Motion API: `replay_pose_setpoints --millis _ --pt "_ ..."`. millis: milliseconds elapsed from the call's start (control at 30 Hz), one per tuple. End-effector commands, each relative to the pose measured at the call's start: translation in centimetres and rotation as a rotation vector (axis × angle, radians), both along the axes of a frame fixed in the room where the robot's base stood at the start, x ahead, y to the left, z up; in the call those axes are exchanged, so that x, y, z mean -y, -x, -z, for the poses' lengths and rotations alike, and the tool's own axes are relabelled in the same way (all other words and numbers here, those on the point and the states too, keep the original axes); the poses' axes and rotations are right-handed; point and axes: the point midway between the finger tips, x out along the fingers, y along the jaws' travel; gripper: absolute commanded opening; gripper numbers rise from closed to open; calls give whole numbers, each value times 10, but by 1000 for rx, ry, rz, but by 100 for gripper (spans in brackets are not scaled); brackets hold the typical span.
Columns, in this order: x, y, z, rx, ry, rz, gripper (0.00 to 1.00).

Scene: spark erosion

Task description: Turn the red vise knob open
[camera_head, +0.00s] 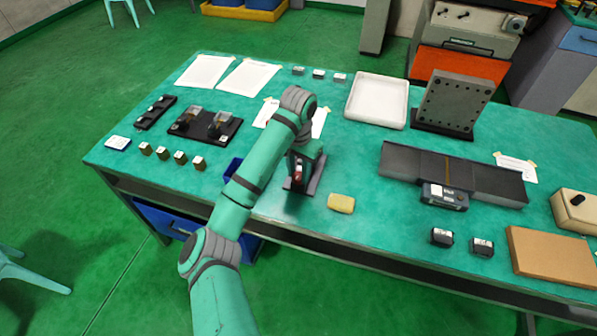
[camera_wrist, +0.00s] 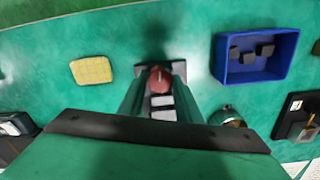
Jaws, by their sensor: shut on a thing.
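The red vise knob (camera_wrist: 159,80) sits between the two fingertips of my gripper (camera_wrist: 159,88) in the wrist view. The fingers are shut on it from both sides. The vise (camera_head: 310,187) is a dark block on the green table, below the end of my arm in the head view. The knob (camera_head: 298,170) shows there as a small red spot beside the fingers. My gripper (camera_head: 300,172) points down at it. Much of the vise is hidden by my gripper and arm, and I cannot tell how far its jaws are apart.
A yellow sponge (camera_head: 341,203) lies close to the right of the vise. A blue bin (camera_wrist: 256,78) with several dark pieces stands on its other side. A dark rail (camera_head: 400,164), a white tray (camera_head: 352,99) and a perforated plate (camera_head: 452,103) stand further right.

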Motion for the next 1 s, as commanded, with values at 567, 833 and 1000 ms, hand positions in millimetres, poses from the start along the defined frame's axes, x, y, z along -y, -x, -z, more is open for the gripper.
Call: replay_pose_setpoints --millis 567,833,1000 --pt "0 0 -1 2 1 -119 8" --pt "0 0 -1 3 2 -118 38" --pt "-1 0 -1 2 1 -118 50"
